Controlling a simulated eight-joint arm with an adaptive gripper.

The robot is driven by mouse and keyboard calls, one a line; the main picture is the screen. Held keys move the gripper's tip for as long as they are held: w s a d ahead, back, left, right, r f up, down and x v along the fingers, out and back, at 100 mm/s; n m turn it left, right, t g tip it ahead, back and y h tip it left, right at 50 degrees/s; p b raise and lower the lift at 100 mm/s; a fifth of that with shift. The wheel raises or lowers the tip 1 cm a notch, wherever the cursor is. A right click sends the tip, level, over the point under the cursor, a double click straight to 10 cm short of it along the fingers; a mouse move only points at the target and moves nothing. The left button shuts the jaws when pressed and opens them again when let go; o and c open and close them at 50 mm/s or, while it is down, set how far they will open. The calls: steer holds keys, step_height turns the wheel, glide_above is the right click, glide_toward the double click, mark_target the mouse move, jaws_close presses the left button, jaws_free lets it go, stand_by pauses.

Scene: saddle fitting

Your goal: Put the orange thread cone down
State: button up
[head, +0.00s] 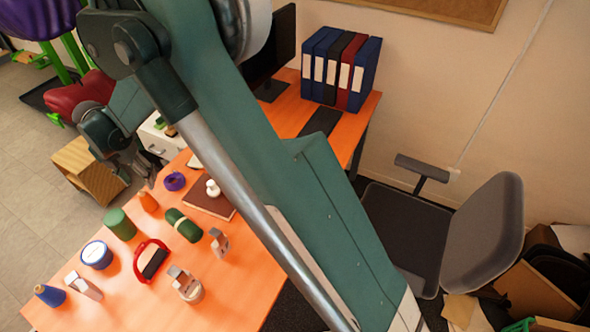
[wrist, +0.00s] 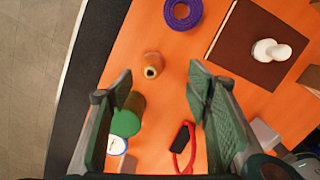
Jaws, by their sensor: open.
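The orange thread cone (head: 149,202) stands upright on the orange table near its left edge, beside a green cylinder. In the wrist view the cone (wrist: 153,65) shows from above, beyond my fingertips and between their lines. My gripper (head: 142,172) is above the table near the cone, and in the wrist view its jaws (wrist: 160,85) are wide apart with nothing between the pads. The cone looks apart from both fingers.
The table edge (wrist: 90,70) is close on the left. Bare table (wrist: 135,40) lies around the cone.

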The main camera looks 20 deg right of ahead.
steer(key=s+d+r+m+t, duration=0.1)
steer(key=s+d+r+m, duration=0.2)
steer(key=d+r+m, duration=0.5)
steer(key=s+d+r+m+t+y, duration=0.15)
steer(key=s+d+r, duration=0.35)
steer(key=d, duration=0.8)
steer(key=s+d+r+m+h, duration=0.1)
steer(key=s+d+r+m, duration=0.1)
steer(key=d+r+m, duration=0.55)
steer(key=s+d+m+t, duration=0.3)
steer(key=s+d+m, duration=1.2)
steer(key=s+d, duration=0.8)
steer(key=shift+d+r, duration=0.15)
steer(key=shift+d, duration=0.2)
